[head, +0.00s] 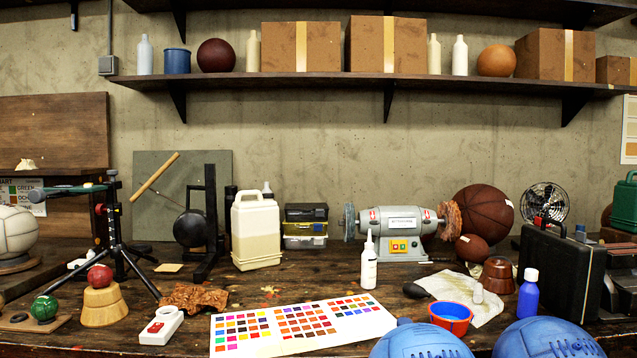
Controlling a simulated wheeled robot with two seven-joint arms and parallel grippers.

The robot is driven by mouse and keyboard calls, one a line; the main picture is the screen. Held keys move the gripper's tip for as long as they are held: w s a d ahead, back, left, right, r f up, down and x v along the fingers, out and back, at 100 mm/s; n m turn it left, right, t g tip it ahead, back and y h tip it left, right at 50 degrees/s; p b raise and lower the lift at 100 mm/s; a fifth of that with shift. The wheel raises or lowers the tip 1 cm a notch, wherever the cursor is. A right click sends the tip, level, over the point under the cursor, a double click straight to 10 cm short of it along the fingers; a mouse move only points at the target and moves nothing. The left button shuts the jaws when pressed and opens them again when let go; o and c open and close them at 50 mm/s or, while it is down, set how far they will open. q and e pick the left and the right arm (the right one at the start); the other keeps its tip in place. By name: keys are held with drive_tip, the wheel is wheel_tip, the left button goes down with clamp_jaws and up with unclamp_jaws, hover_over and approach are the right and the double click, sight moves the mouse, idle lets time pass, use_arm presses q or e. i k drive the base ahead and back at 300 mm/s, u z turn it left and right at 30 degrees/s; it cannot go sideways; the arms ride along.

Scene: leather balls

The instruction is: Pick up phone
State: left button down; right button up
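No clearly recognisable phone shows in the head view. A flat, thin dark teal object (68,189) lies level on top of a black tripod (118,240) at the left; it may be the phone, but I cannot tell for sure. A small white device with a red part (161,325) lies on the workbench (340,284) at the front left. Neither of my grippers is in view.
A red ball (99,276) on a wooden stand is close to the tripod's legs. A colour chart (300,325) covers the front middle. Blue balls (547,338) fill the front right. A grinder (398,232) and white jug (256,230) stand behind.

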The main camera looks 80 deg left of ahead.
sight(72, 188)
drive_tip(key=u, duration=2.7)
